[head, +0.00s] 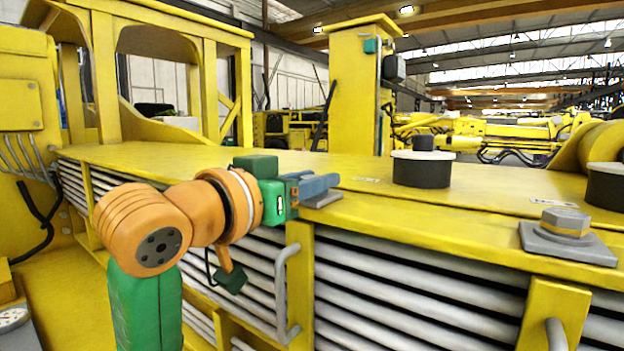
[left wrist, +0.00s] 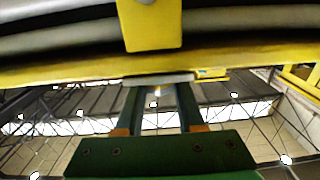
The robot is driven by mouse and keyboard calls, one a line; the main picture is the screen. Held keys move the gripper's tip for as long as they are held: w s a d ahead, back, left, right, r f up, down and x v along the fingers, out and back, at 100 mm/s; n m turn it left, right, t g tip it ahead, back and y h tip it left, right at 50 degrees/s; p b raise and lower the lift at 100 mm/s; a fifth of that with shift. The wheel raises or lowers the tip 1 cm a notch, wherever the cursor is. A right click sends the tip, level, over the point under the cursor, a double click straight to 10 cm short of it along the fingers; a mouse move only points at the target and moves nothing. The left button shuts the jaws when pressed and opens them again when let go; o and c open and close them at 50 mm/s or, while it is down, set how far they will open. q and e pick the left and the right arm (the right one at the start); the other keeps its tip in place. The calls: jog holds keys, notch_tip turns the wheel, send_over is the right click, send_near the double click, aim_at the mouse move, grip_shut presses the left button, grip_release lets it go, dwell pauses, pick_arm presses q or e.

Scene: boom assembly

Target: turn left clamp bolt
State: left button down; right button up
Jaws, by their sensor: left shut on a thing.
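My left gripper (head: 312,187) reaches in from the left, over the front edge of the yellow deck. Its fingers are shut on the left clamp bolt, which the fingers hide in the head view. A corner of the bolt's grey base plate (head: 326,199) shows below the fingertips. In the left wrist view the two fingers of the left gripper (left wrist: 158,88) stand apart and reach the grey plate (left wrist: 158,79); the bolt head cannot be made out there. The right clamp bolt (head: 567,221), a grey hex head with a brass-coloured collar, sits on its own grey plate at the right.
A black cylinder with a white rim (head: 421,168) stands on the yellow deck (head: 450,205), another (head: 605,186) at the right edge. A grey handle (head: 282,290) juts from the front below the gripper. A yellow post (head: 354,90) rises behind. The deck between the bolts is clear.

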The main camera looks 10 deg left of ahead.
pick_arm(q)
jog(key=shift+h, duration=0.3)
jog(key=m+g+h, duration=0.1)
jog(key=m+g+h+p, duration=0.1)
jog(key=h, duration=0.1)
jog(key=m+g+h+p, duration=0.1)
jog(key=shift+a+r+m+h, duration=0.1)
jog(key=shift+r+m+h, duration=0.2)
jog(key=shift+m, duration=0.1)
jog(key=shift+f+m+g+h+p, duration=0.1)
jog(key=shift+m+g+h+p, duration=0.45)
jog(key=shift+m+g+h, duration=0.4)
jog(key=m+g+h, duration=0.1)
jog(key=m+g, duration=0.1)
jog(key=g, duration=0.1)
jog(key=m+g+h, duration=0.2)
jog(key=g, duration=0.1)
jog(key=shift+m+g+h, duration=0.25)
jog(key=shift+m+g, duration=0.1)
jog(key=shift+f+g, duration=0.1)
jog(key=shift+g, duration=0.2)
jog(key=c, duration=0.5)
grip_release()
